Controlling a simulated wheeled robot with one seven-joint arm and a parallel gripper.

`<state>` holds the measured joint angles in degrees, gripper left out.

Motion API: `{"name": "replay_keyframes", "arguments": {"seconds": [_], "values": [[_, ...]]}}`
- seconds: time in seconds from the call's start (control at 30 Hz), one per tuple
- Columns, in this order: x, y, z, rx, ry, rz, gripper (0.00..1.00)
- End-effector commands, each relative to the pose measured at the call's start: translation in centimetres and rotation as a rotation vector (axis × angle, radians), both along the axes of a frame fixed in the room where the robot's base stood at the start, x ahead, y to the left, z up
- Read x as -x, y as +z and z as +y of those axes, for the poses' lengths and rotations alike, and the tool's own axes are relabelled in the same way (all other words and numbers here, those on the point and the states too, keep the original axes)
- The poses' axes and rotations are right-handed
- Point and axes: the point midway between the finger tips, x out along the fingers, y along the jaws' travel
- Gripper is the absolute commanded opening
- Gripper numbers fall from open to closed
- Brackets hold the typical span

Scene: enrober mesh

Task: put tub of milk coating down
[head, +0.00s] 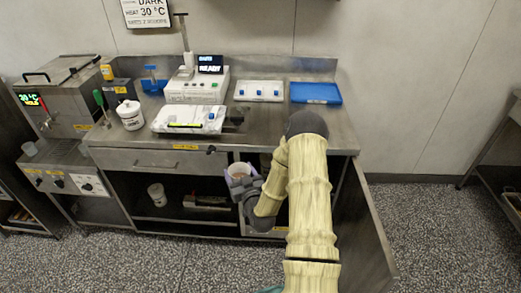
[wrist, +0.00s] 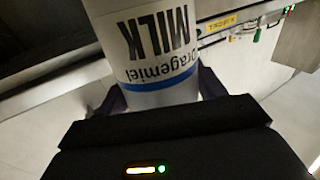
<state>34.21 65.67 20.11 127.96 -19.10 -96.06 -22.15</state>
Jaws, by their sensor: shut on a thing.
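The tub of milk coating (head: 238,169) is white with a blue band, and "MILK" reads upside down on its label in the wrist view (wrist: 150,45). My gripper (head: 243,184) is shut on it, with dark fingers on both sides of the tub in the wrist view (wrist: 160,88). In the head view the tub is just below the counter's front edge, at the open cabinet; its underside is hidden by my gripper. I cannot tell whether it touches anything.
The steel counter (head: 225,137) holds a white tub (head: 131,115), a white machine (head: 190,119) and a blue tray (head: 316,93). Another white tub (head: 157,194) stands in the cabinet below. The cabinet door (head: 367,225) hangs open at right.

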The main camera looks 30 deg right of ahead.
Motion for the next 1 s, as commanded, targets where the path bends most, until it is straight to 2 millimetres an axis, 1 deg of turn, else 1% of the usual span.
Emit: {"name": "replay_keyframes", "arguments": {"seconds": [0.03, 0.2, 0.33, 0.5, 0.63, 0.9, 1.0], "values": [[0.1, -1.7, 1.7, -0.002, 0.019, 0.006, 0.17], [0.7, -6.4, 6.2, 0.004, 0.061, 0.014, 0.17], [1.3, -9.3, 8.8, 0.008, 0.085, 0.021, 0.17], [1.9, -12.0, 11.1, 0.007, 0.101, 0.032, 0.17], [2.1, -13.0, 12.0, 0.0, 0.102, 0.036, 0.17], [1.4, -11.4, 11.7, 0.012, 0.1, 0.014, 0.17], [1.2, -11.0, 11.8, 0.016, 0.102, 0.008, 0.17]]}}
